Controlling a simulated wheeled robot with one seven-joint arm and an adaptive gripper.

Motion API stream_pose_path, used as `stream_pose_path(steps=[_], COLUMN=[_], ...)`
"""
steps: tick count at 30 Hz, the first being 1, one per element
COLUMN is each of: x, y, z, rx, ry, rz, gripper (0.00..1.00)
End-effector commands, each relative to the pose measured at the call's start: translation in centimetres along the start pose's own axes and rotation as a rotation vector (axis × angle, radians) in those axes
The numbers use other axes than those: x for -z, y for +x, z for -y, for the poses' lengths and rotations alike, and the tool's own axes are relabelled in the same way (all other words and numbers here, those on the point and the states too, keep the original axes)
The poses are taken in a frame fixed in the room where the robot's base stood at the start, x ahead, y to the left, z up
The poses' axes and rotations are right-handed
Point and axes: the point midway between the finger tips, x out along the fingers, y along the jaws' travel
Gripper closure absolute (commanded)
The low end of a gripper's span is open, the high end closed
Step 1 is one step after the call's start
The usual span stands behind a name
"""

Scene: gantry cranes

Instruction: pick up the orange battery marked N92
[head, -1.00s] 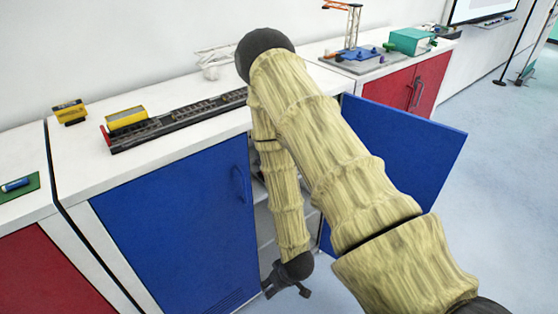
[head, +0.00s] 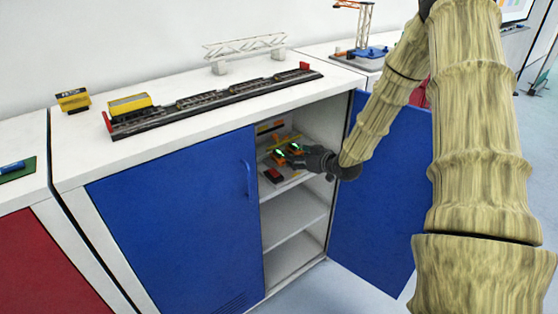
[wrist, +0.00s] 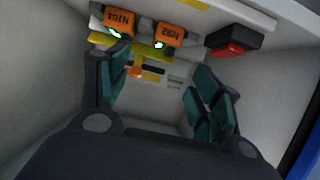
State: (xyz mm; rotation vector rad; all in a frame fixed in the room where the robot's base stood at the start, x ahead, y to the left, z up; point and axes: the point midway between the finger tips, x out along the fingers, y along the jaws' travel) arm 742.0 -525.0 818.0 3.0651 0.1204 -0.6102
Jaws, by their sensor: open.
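Two orange batteries with small glowing lights are side by side inside the open cabinet. In the wrist view their labels are upside down. The right one (wrist: 170,33) seems to read N92; the left one (wrist: 120,18) has a different, hard-to-read mark. In the head view the orange battery nearer the black and red object (head: 280,158) shows small, its label unreadable. My gripper (wrist: 160,72) is open and empty, its fingers apart below the batteries in the wrist view. In the head view my gripper (head: 293,162) reaches into the cabinet's upper compartment, close beside the batteries.
A black and red object (wrist: 233,43) lies beside the batteries. The blue door (head: 375,195) stands open right of my gripper; the closed blue door (head: 180,220) is left. The lower shelf (head: 293,217) is empty. A model track (head: 215,100) is on the countertop above.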

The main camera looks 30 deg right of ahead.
Motion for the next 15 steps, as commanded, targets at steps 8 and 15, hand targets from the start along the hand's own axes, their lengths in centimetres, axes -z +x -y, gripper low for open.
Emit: stream_pose_path(steps=[8, 15], x=[0.1, 0.1], y=[3.4, 5.2], z=[0.0, 0.0], rx=[0.000, 0.000], ry=[-0.002, -0.002], rz=[-0.002, -0.001], gripper=[0.36, 0.36])
